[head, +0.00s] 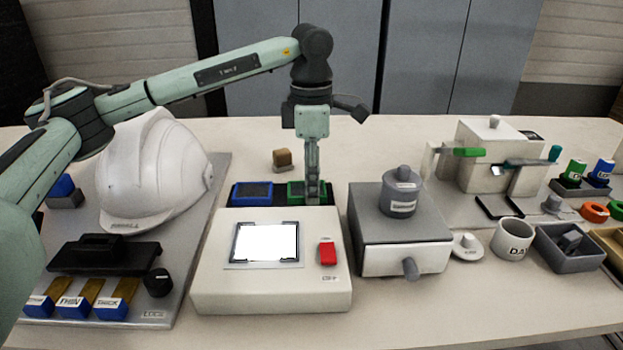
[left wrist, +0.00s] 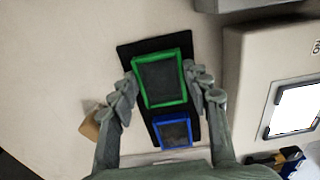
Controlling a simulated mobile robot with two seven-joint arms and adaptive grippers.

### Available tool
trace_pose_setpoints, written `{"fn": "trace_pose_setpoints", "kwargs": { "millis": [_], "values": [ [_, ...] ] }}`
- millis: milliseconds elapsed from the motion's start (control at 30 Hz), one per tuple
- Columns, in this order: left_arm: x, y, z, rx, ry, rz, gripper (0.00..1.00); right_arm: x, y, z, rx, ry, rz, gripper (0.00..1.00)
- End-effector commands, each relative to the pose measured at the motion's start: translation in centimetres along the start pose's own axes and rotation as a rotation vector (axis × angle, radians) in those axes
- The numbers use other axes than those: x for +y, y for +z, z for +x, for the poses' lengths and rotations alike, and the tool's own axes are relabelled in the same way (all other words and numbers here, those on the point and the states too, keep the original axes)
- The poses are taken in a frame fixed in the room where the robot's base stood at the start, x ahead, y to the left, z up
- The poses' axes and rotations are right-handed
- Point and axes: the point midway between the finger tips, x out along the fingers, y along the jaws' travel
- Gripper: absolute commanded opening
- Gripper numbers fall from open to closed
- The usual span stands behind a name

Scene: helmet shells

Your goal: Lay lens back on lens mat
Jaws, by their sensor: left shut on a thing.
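A green-framed lens with a dark pane (left wrist: 162,82) is between the fingers of my left gripper (left wrist: 166,90), which is shut on it at its two side edges. In the head view the green-framed lens (head: 295,190) is partly hidden by the left gripper (head: 312,200), which points straight down. The lens is over one end of the black lens mat (left wrist: 127,56); I cannot tell whether it touches the mat. A blue-framed lens (head: 251,194) lies on the mat's other end, also seen in the left wrist view (left wrist: 174,132). My right gripper is out of view.
A light box (head: 271,295) with a lit window and red switch stands just in front of the mat. A grey drawer box (head: 400,240) stands to the right, a white helmet shell (head: 150,175) to the left. A small brown block (head: 282,159) is behind the mat.

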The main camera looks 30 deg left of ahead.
Motion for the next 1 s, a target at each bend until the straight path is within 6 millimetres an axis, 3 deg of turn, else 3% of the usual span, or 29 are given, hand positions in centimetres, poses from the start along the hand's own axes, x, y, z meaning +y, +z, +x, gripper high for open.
{"fn": "trace_pose_setpoints", "kwargs": {
  "millis": [33, 233, 567, 767, 1000],
  "values": [
    [0.0, 0.0, 0.1, -0.001, 0.000, 0.000, 0.48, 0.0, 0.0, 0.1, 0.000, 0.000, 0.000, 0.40],
    [0.0, 0.0, 0.0, 0.000, 0.001, 0.000, 0.72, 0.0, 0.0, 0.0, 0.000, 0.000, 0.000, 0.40],
    [0.0, 0.0, -0.2, -0.001, 0.001, 0.000, 0.72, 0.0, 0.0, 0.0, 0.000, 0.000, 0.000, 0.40],
    [0.1, 0.1, -3.0, -0.004, 0.003, 0.001, 0.72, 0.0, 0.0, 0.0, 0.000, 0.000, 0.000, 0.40],
    [0.1, 0.1, -8.2, -0.004, 0.004, 0.001, 0.72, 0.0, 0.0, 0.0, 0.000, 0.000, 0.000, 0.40]
  ]
}}
